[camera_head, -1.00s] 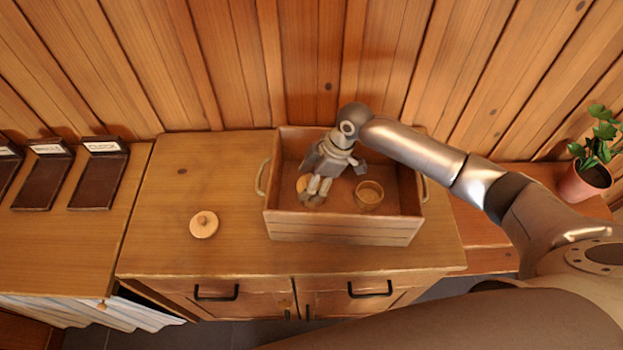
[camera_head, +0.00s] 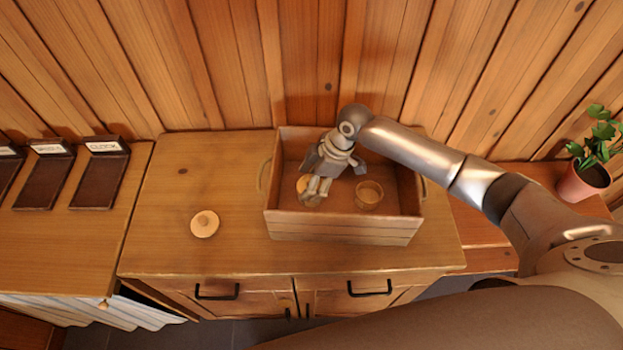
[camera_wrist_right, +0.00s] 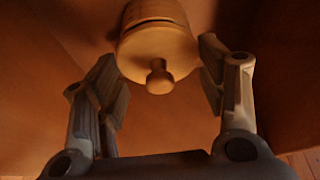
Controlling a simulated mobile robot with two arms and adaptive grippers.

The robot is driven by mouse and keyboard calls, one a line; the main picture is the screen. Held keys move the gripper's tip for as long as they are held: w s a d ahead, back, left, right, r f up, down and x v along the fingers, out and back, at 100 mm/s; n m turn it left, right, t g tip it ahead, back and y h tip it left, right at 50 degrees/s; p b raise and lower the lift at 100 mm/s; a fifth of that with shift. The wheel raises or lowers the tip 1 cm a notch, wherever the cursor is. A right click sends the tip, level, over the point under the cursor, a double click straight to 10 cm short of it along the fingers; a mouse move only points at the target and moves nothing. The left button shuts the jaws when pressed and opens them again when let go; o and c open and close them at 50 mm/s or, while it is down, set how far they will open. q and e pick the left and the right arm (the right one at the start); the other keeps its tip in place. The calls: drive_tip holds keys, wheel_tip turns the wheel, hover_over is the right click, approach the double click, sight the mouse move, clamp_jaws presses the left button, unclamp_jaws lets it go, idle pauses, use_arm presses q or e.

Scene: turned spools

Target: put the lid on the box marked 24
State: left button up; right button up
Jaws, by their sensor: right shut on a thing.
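My right gripper (camera_head: 318,190) reaches down into the wooden crate (camera_head: 340,228), at its left part. In the right wrist view, my right gripper's fingers (camera_wrist_right: 163,78) are shut on a round wooden lid (camera_wrist_right: 150,60) with a small knob. The lid sits on or right against a round wooden box (camera_wrist_right: 155,10), with a dark seam between them. An open round box (camera_head: 369,194) stands in the crate to the right of the gripper. Another knobbed lid (camera_head: 204,224) lies on the cabinet top. I can read no number on either box. My left gripper is out of view.
The crate has handles and stands on a wooden cabinet (camera_head: 165,245). The cabinet top left of the crate is mostly clear. Several dark labelled trays (camera_head: 101,175) lie at the far left. A potted plant (camera_head: 583,180) stands at the far right. A plank wall rises behind.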

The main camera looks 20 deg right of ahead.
drive_tip(key=shift+f, duration=0.1)
idle(0.3)
drive_tip(key=o, duration=0.9)
drive_tip(key=shift+o, duration=0.3)
drive_tip(key=shift+o, duration=0.8)
drive_tip(key=shift+r, duration=0.2)
drive_tip(key=shift+r+p, duration=0.45)
drive_tip(key=shift+p, duration=0.3)
drive_tip(key=shift+r, duration=0.15)
